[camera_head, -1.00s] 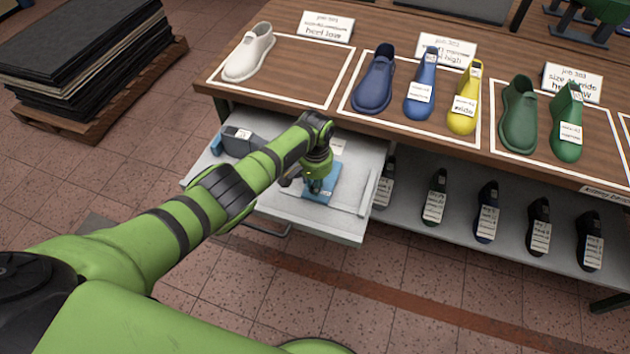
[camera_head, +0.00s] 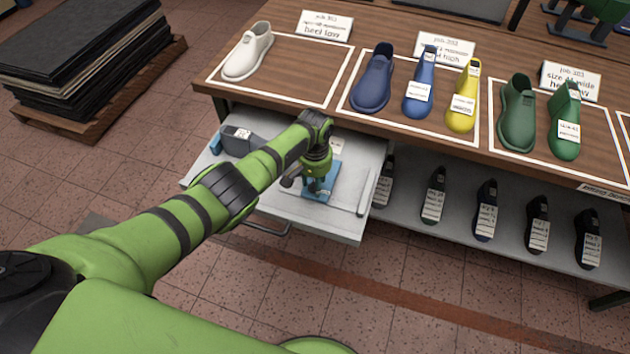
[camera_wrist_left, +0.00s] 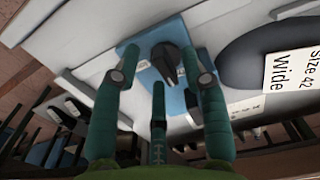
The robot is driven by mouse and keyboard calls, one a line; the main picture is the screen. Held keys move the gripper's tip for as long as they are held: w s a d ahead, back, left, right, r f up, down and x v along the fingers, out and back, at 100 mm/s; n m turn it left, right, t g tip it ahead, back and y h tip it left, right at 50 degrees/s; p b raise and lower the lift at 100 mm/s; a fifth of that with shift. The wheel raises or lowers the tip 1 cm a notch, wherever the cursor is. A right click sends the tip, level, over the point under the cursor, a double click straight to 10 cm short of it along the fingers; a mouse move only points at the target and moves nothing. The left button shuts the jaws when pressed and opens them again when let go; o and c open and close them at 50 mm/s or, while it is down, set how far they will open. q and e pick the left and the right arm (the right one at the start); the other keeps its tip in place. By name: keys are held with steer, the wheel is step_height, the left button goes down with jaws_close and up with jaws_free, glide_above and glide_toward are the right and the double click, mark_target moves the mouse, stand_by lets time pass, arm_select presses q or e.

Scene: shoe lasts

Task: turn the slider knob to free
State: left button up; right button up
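The slider knob (camera_wrist_left: 168,62) is a black pointed knob on a blue plate (camera_wrist_left: 178,104) in the left wrist view. The blue plate (camera_head: 335,172) also shows in the head view, lying in the open drawer (camera_head: 330,225). My left gripper (camera_wrist_left: 160,60) has green fingers spread on either side of the knob, pointing down at the plate. A gap shows between each side finger and the knob; I cannot tell whether the third finger touches it. In the head view my left gripper (camera_head: 318,188) hides the knob. My right gripper is not in view.
A dark grey last (camera_wrist_left: 262,58) with a "Size 42 Wide" label lies in the drawer beside the plate. Above the drawer is a wooden table (camera_head: 300,70) with shoes and lasts in white outlines. A shelf (camera_head: 460,220) with several dark lasts is right of the drawer.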

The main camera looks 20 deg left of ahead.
arm_select(q)
step_height(320, 180, up, 12)
stand_by(0.7)
stand_by(0.4)
